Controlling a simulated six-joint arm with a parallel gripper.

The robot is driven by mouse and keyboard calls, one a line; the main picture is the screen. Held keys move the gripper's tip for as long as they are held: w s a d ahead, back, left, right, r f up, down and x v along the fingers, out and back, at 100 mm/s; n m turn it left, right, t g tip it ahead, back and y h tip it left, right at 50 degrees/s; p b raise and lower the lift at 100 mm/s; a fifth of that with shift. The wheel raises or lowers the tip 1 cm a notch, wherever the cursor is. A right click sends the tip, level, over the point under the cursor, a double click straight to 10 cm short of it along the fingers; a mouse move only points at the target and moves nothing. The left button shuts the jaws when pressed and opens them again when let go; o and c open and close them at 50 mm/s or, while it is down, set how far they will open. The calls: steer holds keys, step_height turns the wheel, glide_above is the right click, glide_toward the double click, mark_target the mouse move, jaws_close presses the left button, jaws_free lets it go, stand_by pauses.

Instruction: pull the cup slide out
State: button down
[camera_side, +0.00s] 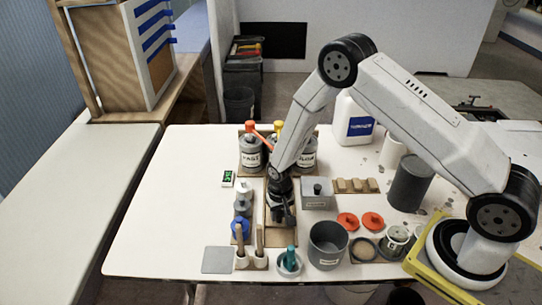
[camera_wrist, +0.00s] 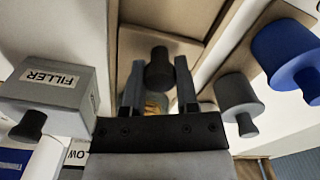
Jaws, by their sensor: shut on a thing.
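My gripper (camera_side: 281,212) points down over a narrow wooden frame (camera_side: 267,214) in the middle of the table. In the wrist view my gripper (camera_wrist: 160,88) has one finger on each side of a dark round knob (camera_wrist: 158,70) and is shut on it. A small brownish patch shows behind the fingers below the knob. The side view hides most of the slide behind my gripper, so how far out it sits cannot be told.
A grey FILLER box (camera_wrist: 50,88) with a knob stands close on one side; grey (camera_wrist: 237,98) and blue (camera_wrist: 285,50) knobbed pieces stand on the other. Canisters (camera_side: 250,152) stand behind. A brush holder (camera_side: 250,260), green-handled tool (camera_side: 291,259) and grey pot (camera_side: 328,246) stand in front.

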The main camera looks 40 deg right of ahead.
steer(key=shift+s+a, duration=1.05)
steer(key=shift+a, duration=0.1)
steer(key=shift+c, duration=1.8)
jaws_free()
steer(key=shift+r, duration=0.1)
step_height(320, 180, up, 8)
steer(key=shift+f, duration=0.2)
